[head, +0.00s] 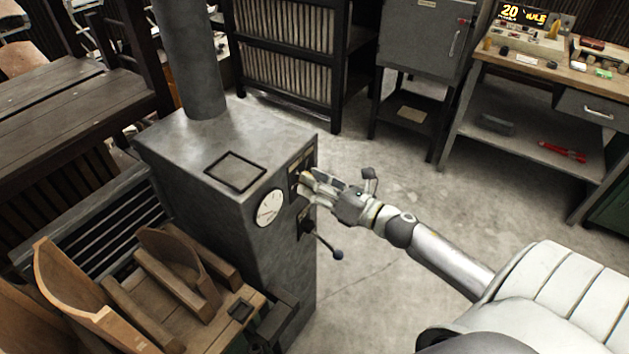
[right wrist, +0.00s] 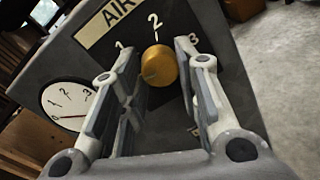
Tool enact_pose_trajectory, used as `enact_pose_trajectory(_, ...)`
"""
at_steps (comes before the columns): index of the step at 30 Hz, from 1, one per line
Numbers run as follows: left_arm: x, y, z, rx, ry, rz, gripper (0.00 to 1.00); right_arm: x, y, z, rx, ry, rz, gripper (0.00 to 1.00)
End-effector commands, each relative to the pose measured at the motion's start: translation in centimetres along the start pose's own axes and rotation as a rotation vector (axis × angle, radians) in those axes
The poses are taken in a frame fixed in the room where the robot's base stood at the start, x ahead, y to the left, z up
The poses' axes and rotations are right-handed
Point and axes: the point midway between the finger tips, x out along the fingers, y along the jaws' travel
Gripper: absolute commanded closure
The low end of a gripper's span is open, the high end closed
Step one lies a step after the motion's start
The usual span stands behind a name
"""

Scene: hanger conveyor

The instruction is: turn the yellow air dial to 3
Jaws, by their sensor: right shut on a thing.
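The yellow air dial (right wrist: 158,66) sits on a dark panel beneath the number 2, with 1 to its left and 3 to its right in the right wrist view. An AIR label (right wrist: 112,20) is above. I cannot clearly make out which number the dial points to. My right gripper (head: 306,183) reaches the side of the grey machine (head: 215,160) and is shut on the dial, one finger on each side. The fingers hide the dial in the head view. My left gripper is not in view.
A round white gauge (head: 270,207) is beside the panel, its needle near 0. A lever with a dark knob (head: 337,254) sticks out below my right gripper. Wooden pieces (head: 165,275) stand at front left. A workbench (head: 540,70) is at the back right; the floor between is clear.

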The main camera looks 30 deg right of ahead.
Motion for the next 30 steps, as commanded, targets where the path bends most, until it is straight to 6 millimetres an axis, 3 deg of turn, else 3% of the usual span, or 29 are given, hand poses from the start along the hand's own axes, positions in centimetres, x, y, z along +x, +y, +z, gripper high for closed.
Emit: enact_pose_trajectory(30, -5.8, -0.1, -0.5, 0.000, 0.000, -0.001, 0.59, 0.0, 0.1, 0.4, 0.959, 0.050, -0.012, 0.94)
